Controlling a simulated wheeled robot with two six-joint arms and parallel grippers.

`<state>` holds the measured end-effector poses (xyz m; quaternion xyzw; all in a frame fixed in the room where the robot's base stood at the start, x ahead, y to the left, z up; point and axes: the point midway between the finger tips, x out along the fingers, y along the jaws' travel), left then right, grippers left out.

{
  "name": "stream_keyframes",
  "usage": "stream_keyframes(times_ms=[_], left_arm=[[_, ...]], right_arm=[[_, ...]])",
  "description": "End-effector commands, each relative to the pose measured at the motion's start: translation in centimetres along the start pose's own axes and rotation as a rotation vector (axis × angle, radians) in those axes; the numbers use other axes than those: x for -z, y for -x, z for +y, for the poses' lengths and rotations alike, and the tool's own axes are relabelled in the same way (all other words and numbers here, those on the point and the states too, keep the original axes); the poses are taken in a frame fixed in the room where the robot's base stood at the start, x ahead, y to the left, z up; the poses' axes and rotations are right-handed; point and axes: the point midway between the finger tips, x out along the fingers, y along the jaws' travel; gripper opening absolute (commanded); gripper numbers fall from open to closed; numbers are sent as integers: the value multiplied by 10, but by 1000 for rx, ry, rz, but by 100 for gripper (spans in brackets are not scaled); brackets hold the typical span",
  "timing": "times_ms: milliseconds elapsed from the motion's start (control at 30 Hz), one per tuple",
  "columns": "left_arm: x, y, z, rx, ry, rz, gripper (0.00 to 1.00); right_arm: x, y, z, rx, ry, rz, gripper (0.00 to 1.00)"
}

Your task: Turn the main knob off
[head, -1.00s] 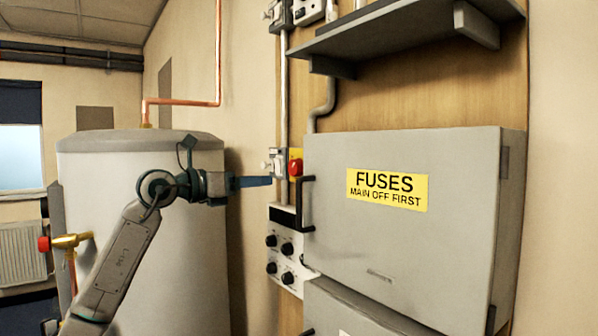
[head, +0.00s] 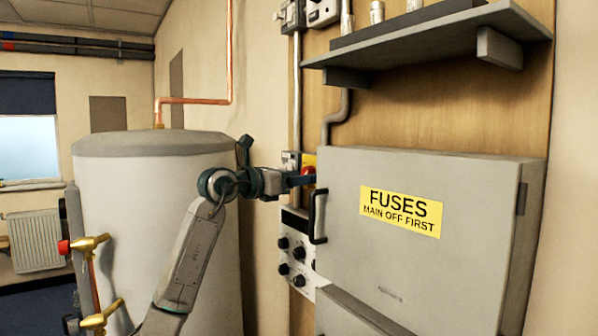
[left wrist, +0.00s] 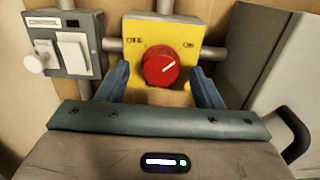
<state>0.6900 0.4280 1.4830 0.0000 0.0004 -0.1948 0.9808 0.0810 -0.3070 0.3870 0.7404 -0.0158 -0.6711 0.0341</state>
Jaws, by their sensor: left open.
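The main knob is a round red knob (left wrist: 160,66) on a yellow plate (left wrist: 181,31) marked OFF at left and ON at right. Its white mark points up and right, toward ON. In the head view the red knob (head: 308,171) is partly hidden behind my left gripper (head: 304,180). In the left wrist view my left gripper (left wrist: 159,75) is open, with one blue finger on each side of the knob. I see no clear contact, and cannot tell how deep the fingers reach. My right gripper is not in view.
The grey fuse box (head: 350,260) with its black handle (head: 318,217) stands right of the knob. A grey switch box (left wrist: 66,45) is to its left. A panel of black knobs (head: 292,247) lies below. A white tank (head: 150,230) stands behind my left arm.

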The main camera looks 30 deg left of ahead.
Motion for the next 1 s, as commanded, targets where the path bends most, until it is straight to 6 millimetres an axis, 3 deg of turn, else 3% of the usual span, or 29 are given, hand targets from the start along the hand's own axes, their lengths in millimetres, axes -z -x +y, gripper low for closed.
stream_keyframes(times_ms=[300,533,1000], left_arm=[[0,-3,0,0,0,0,60],[0,-2,0,0,0,0,17],[0,-2,0,0,100,0,16]], right_arm=[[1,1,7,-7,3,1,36],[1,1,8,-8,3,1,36],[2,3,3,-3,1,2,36]])
